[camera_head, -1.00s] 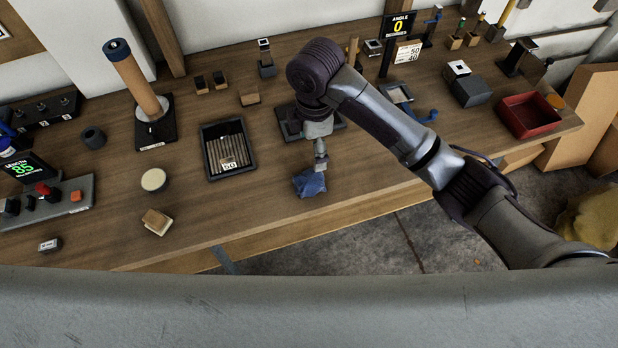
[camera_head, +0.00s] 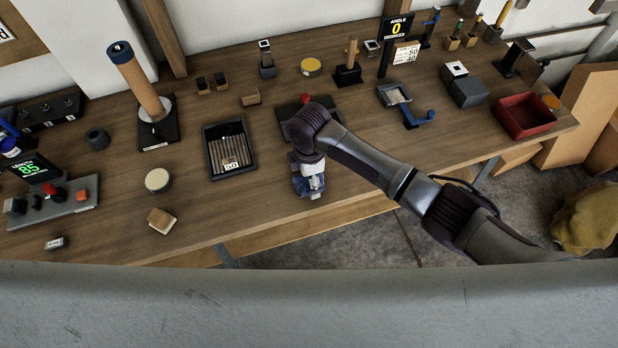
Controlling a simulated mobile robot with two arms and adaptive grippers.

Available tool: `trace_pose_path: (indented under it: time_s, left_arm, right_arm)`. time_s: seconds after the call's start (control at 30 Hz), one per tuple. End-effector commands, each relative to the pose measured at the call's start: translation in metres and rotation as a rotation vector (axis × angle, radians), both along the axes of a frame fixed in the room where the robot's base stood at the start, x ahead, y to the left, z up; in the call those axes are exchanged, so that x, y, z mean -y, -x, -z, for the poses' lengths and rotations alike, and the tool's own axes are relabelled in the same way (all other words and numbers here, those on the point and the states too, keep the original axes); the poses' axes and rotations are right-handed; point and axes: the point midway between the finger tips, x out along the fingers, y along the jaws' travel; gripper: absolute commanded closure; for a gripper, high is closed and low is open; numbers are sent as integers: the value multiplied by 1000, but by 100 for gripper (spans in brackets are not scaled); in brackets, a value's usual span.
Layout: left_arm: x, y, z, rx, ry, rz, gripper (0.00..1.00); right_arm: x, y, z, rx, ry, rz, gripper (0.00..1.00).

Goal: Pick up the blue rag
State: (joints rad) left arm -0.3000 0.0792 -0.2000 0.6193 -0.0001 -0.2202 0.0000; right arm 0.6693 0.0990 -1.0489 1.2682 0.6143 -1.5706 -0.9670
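The blue rag (camera_head: 302,187) lies near the front edge of the wooden workbench, mostly hidden under my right gripper. My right gripper (camera_head: 310,188) points down onto the rag, with bits of blue showing around its fingers. The fingers are largely covered by the wrist and the cloth, so I cannot tell whether they are closed on it. The rag seems to be at bench height. My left gripper is not in view.
On the workbench (camera_head: 270,205), a black tray of rods (camera_head: 228,147) stands left of the rag. A round tin (camera_head: 158,180) and a wooden block (camera_head: 161,221) lie further left. A red bin (camera_head: 525,115) is at the right. Bare wood lies between tray and gripper.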

Motion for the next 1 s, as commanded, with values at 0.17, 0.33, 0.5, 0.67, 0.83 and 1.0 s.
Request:
trace_pose_path:
  time_s: [0.17,0.33,0.5,0.67,0.83,1.0]
  left_arm:
    - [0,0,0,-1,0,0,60]
    - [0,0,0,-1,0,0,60]
    - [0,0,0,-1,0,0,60]
    - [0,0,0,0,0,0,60]
    - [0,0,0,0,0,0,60]
    - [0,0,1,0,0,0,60]
  right_arm:
    - [0,0,6,2,-1,-2,17]
    - [0,0,5,2,-1,-1,25]
    - [0,0,5,2,-1,-1,53]
    - [0,0,5,1,0,-1,80]
    - [0,0,5,1,0,-1,81]
    - [0,0,1,2,-2,-1,81]
